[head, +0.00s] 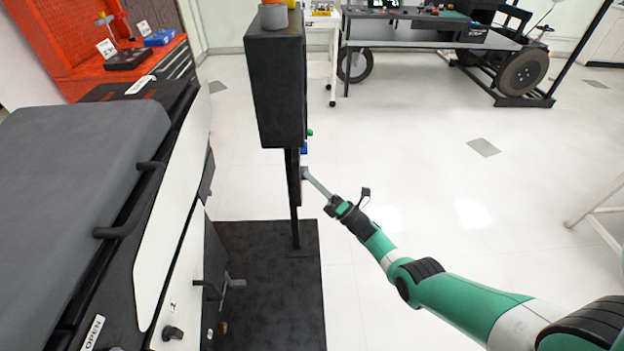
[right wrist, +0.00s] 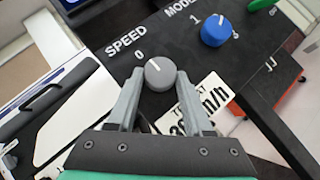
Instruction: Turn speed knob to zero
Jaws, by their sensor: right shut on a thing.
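The grey speed knob (right wrist: 160,73) sits on a black panel below the printed word SPEED and a printed 0. A short pale mark on the knob points to the upper left, roughly towards the 0. My right gripper (head: 306,173) reaches the right side of the black control box's stand in the head view. In the right wrist view its two fingers are shut on the knob, one on each side. My left gripper is not in view.
A blue mode knob (right wrist: 215,32) sits beside the speed knob. A white label (right wrist: 203,100) lies below, partly behind a finger. The black control box (head: 275,90) stands on a black base plate (head: 270,300). A grey-topped machine (head: 75,150) fills the left.

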